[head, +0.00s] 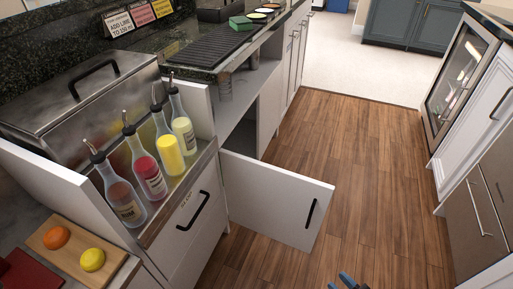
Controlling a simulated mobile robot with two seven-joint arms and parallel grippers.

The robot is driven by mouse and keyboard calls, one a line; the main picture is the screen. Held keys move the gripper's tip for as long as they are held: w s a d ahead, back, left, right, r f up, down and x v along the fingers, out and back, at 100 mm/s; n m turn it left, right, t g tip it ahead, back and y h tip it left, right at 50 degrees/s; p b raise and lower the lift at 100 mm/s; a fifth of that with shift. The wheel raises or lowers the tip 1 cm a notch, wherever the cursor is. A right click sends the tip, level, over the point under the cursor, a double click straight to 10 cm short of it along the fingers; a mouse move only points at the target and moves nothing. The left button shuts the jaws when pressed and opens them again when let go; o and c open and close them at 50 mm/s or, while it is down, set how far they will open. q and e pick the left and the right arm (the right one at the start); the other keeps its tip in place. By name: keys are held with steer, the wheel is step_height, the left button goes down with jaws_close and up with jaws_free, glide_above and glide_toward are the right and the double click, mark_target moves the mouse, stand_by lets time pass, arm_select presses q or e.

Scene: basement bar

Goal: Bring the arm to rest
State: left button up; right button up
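A small part of my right gripper (348,282) shows at the bottom edge, blue and dark, above the wood floor. Most of it is cut off by the frame, so I cannot tell whether its fingers are apart. No object shows at it. My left gripper is not in view.
A white cabinet door (275,198) stands open over the floor (350,150), left of my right gripper. Several bottles with pourers (153,178) stand in a rack. A cutting board (65,262) holds an orange (56,237) and a lemon (92,260). Cabinets (490,195) line the right.

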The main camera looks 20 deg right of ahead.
steer(key=w+d+r+n+g+y, duration=0.1)
steer(key=d+r+n, duration=0.1)
steer(key=d, duration=0.3)
steer(key=w+d+r+n+y, duration=0.1)
steer(key=d+n, duration=0.1)
steer(key=d, duration=0.3)
steer(key=shift+s+a+r+m+g+h, duration=1.05)
steer(key=shift+s+a+r+g+h, duration=0.4)
steer(key=shift+s+a+r, duration=2.25)
steer(key=shift+s+a+r+m+g+h, duration=1.1)
steer(key=shift+s+a+r+g, duration=0.8)
steer(key=shift+a+r, duration=2)
arm_select(q)
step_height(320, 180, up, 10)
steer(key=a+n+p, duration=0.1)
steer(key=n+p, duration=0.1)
steer(key=p, duration=1.3)
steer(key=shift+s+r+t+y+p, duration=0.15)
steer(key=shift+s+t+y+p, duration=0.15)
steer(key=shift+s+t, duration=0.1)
arm_select(e)
step_height(320, 180, up, 9)
steer(key=m+t, duration=0.1)
steer(key=shift+s+a+m+h, duration=0.2)
steer(key=shift+s+m+h, duration=0.15)
steer(key=shift+s, duration=0.1)
steer(key=shift+f, duration=0.2)
